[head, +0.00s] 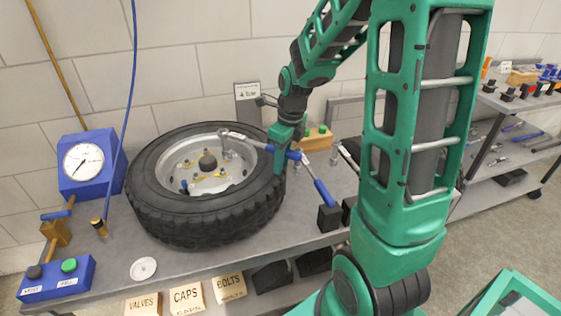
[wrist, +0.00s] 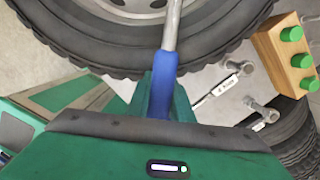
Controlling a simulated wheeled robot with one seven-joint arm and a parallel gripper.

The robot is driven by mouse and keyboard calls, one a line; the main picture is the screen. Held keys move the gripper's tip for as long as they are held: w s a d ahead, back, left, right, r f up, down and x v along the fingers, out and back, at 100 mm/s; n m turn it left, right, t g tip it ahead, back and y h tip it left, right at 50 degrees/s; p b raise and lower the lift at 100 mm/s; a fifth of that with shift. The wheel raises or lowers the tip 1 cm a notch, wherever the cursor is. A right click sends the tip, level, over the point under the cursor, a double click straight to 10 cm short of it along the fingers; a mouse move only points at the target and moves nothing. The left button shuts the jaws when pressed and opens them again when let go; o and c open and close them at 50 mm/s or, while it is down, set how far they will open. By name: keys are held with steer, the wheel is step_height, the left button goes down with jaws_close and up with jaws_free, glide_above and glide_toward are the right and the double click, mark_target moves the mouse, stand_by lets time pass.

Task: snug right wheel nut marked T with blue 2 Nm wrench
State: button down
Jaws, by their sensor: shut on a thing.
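My gripper (head: 283,145) is shut on the blue handle (wrist: 163,82) of a wrench at the right edge of the tyre. The wrench's steel shaft (head: 255,145) reaches left over the tyre, and its ring-like head (head: 224,134) is above the upper right of the pale wheel rim. I cannot tell whether the head sits on a nut. The wheel (head: 190,225) lies flat on the bench, with several yellowish nuts (head: 187,177) around its dark hub (head: 207,162). No T mark is readable. In the wrist view the shaft (wrist: 172,25) runs up over the tyre; its head is out of view.
Another blue-handled tool (head: 324,193) leans by black blocks (head: 329,218) right of the wheel. A wooden block with green knobs (head: 318,138) stands behind. A blue gauge (head: 88,165) and button box (head: 55,279) are at left. Labelled boxes (head: 187,298) line the front.

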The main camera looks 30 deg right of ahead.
steer(key=shift+s+a+m, duration=0.3)
steer(key=shift+a+m, duration=0.15)
steer(key=shift+a, duration=0.3)
steer(key=shift+s+a+m, duration=0.3)
steer(key=shift+a+m, duration=0.15)
steer(key=shift+a, duration=0.3)
steer(key=shift+a, duration=0.1)
steer(key=shift+s+a+m+h, duration=0.2)
steer(key=shift+a+m, duration=0.25)
steer(key=shift+a, duration=0.3)
steer(key=shift+s+a+m+h, duration=0.15)
steer(key=shift+a+m, duration=0.3)
steer(key=shift+a, duration=0.3)
